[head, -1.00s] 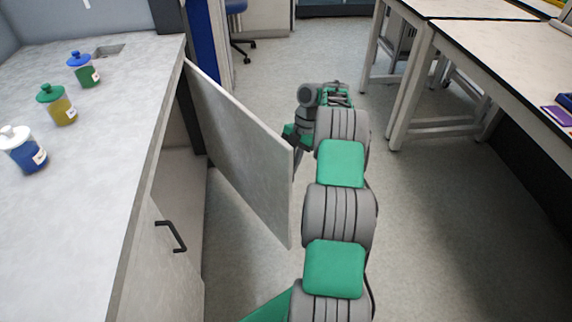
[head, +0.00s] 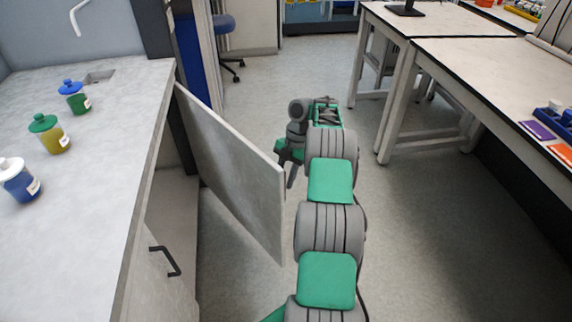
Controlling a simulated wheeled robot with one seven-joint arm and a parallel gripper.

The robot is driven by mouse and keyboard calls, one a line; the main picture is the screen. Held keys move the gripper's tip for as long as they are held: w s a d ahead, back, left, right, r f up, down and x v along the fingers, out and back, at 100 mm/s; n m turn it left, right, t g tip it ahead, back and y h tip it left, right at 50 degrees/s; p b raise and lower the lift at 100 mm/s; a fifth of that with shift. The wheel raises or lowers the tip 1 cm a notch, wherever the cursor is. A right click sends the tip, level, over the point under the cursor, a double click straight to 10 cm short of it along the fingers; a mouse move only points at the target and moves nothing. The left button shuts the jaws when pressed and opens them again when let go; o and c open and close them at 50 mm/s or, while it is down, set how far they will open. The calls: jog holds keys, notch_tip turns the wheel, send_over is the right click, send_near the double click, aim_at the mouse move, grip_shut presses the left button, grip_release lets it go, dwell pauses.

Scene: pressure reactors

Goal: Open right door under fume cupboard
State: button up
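The right door (head: 232,178) under the fume cupboard stands wide open, swung out from the cabinet into the aisle. Its hinge side is by the cupboard's dark end post, and its free edge points toward me. The left door (head: 150,275), with a dark bar handle (head: 166,262), looks shut. The right door's handle is not visible.
The grey worktop (head: 85,215) carries a blue-lidded jar (head: 74,98), a green-lidded jar (head: 50,134) and a white-lidded jar (head: 18,180). A lab table (head: 480,75) stands on the right. The floor (head: 335,85) between is clear, with a blue chair (head: 224,25) further back.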

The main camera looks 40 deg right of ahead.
jog(key=p+v, duration=0.5)
jog(key=p, duration=0.4)
jog(key=shift+r, duration=0.3)
jog(key=shift+d+f, duration=0.1)
jog(key=shift+f, duration=0.05)
